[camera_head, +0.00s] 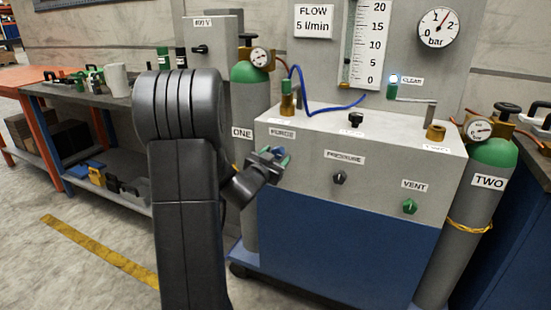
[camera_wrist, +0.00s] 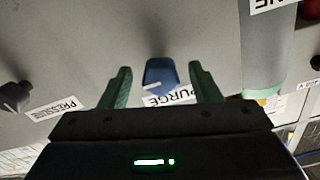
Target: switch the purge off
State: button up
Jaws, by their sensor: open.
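The blue purge knob (camera_wrist: 161,73) is on the grey front panel, in the wrist view between my two green fingers. A pale pointer mark shows on its near edge. The PURGE label (camera_wrist: 171,97) lies just below it there, and the same label (camera_head: 283,133) shows in the head view. My gripper (camera_wrist: 160,74) is open, with a finger on each side of the knob and a visible gap on both sides. In the head view my gripper (camera_head: 272,157) is at the panel's upper left, and it largely hides the knob.
The PRESSURE knob (camera_head: 339,177) and the green VENT knob (camera_head: 410,206) are further right on the panel. A blue hose (camera_head: 335,108) runs over the cart top.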

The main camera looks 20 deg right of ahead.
jog(key=shift+d, duration=0.1)
jog(key=c, duration=1)
jog(key=shift+n+p, duration=0.4)
jog(key=n+p, duration=0.3)
jog(key=shift+r+n, duration=0.15)
jog(key=shift+n, duration=0.25)
jog(key=n+p, duration=0.3)
jog(key=n, duration=0.1)
jog(key=shift+d, duration=0.1)
jog(key=n+p, duration=0.2)
jog(key=n, duration=0.3)
jog(key=shift+s+p, duration=0.1)
jog(key=shift+p, duration=0.2)
jog(key=shift+n+p, duration=1.05)
jog(key=shift+n, duration=1.15)
